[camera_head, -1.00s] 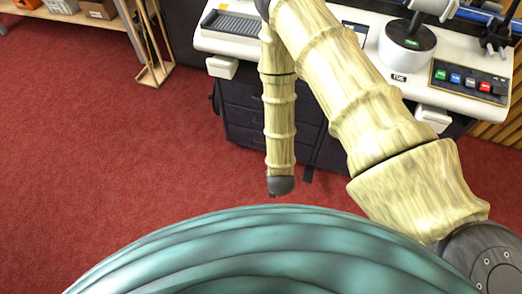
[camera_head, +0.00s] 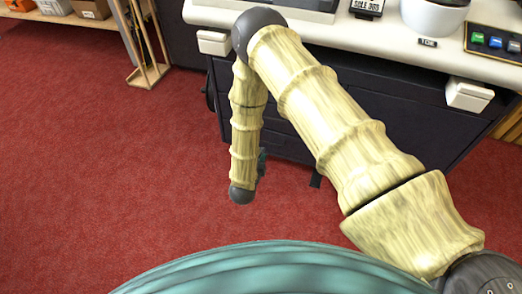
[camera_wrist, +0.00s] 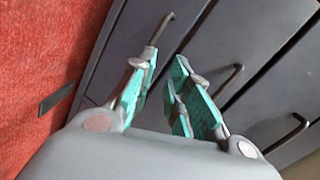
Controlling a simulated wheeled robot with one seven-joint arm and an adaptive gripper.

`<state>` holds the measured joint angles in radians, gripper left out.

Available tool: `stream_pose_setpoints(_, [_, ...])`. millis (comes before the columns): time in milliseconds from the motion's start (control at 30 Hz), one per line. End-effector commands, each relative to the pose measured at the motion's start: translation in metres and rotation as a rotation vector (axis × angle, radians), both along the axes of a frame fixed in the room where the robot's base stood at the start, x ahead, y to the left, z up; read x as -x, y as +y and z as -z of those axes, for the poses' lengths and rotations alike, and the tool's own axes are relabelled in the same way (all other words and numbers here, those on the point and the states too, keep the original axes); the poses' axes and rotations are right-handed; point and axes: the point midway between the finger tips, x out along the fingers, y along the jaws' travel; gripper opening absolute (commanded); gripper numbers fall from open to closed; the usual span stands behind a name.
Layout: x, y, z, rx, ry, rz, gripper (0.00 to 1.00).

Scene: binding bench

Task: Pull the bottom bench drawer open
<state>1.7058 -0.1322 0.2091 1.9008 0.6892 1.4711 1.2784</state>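The bench's dark drawer fronts (camera_head: 285,140) show below the white top in the head view, partly behind my arm. In the wrist view they lie tilted, with the floor at left. The bottom drawer (camera_wrist: 128,40) is the leftmost front, closest to the floor. Its grey bar handle (camera_wrist: 163,28) is just beyond my fingertips, its lower end beside the left finger's tip; I cannot tell whether they touch. My gripper (camera_wrist: 165,62) is open, with teal pads and nothing visibly held. In the head view my gripper (camera_head: 262,162) is mostly hidden behind my forearm.
Two more drawer handles (camera_wrist: 222,84) (camera_wrist: 287,135) lie to the right in the wrist view. A dark bench foot (camera_head: 315,179) sticks out over the red carpet (camera_head: 120,170). A wooden rack (camera_head: 147,72) stands at the back left. The carpet at left is clear.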

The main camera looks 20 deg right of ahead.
Motion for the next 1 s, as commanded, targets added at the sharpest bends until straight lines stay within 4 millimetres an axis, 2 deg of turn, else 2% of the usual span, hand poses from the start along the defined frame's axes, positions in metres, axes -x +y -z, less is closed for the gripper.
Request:
stream_pose_setpoints(33, [-0.006,0.003,0.019,-0.018,-0.037,0.022,0.18])
stream_pose_setpoints(200, [-0.02,0.01,0.036,-0.076,-0.157,0.096,0.18])
stream_pose_setpoints(567, [-0.032,0.015,0.046,-0.131,-0.27,0.163,0.18])
stream_pose_setpoints(767, [-0.048,0.004,0.051,-0.132,-0.274,0.165,0.18])
stream_pose_setpoints(1000, [-0.08,-0.017,0.059,-0.131,-0.273,0.163,0.18])
